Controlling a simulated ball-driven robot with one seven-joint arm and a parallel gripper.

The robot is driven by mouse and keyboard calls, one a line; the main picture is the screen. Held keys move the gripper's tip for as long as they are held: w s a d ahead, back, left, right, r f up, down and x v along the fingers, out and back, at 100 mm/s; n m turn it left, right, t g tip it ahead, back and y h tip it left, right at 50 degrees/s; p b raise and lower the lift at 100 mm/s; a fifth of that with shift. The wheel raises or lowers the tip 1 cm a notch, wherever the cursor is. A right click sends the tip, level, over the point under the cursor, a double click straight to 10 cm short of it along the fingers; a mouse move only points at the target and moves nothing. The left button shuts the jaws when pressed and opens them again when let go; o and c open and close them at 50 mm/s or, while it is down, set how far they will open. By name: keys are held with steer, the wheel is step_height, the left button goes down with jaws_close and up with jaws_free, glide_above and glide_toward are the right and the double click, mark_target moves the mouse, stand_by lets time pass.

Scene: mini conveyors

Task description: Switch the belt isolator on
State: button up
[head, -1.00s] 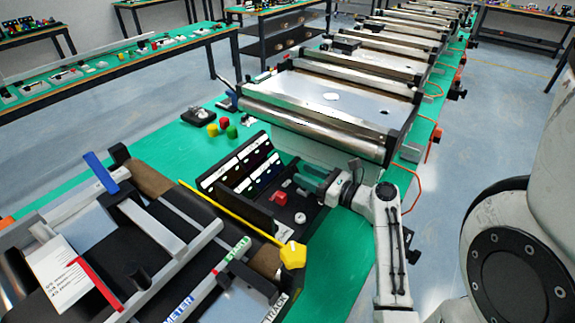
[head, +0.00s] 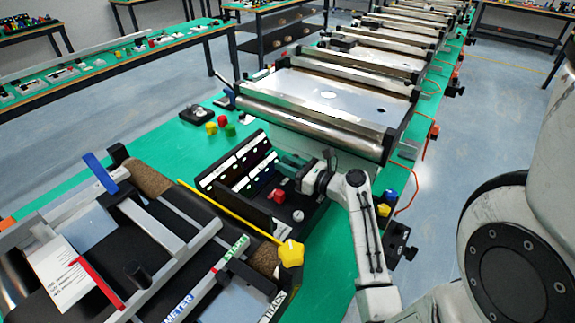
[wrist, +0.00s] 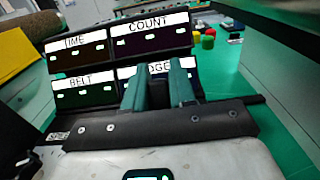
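A black control box with a tilted panel (head: 243,167) stands at the belt's right end. The wrist view shows its display panel (wrist: 108,69) with TIME, COUNT and BELT labels and one partly covered label. On the box are a red knob (head: 279,195) and a small pale round knob (head: 298,215). I cannot tell which control is the belt isolator. My gripper (head: 287,162) is over the far right end of the box, beyond the red knob. In the wrist view its two green fingers (wrist: 159,72) stand apart with a narrow empty gap, in front of the lower right display.
A small conveyor (head: 130,235) with a yellow knob (head: 290,252) is at left. A large metal conveyor (head: 325,95) stands behind the box. Coloured pieces (head: 222,121) lie farther back. A blue and yellow item (head: 386,205) is right of my arm.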

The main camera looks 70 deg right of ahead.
jaws_close()
steer(key=shift+f, duration=0.1)
steer(key=shift+s+f+t+b, duration=0.1)
steer(key=shift+s+t+b, duration=0.3)
steer(key=shift+b, duration=0.7)
steer(key=t+b, duration=0.1)
steer(key=b, duration=0.1)
steer(key=s+t+b, duration=0.1)
steer(key=b, duration=0.1)
steer(key=shift+a+r+t, duration=0.25)
steer(key=shift+r+t, duration=0.05)
steer(key=shift+r, duration=0.1)
steer(key=shift+s+a+r+t+h+b, duration=0.1)
steer(key=shift+s+r+t+h+b, duration=0.35)
steer(key=shift+b, duration=0.65)
steer(key=shift+o, duration=2)
jaws_free()
steer(key=shift+r, duration=0.1)
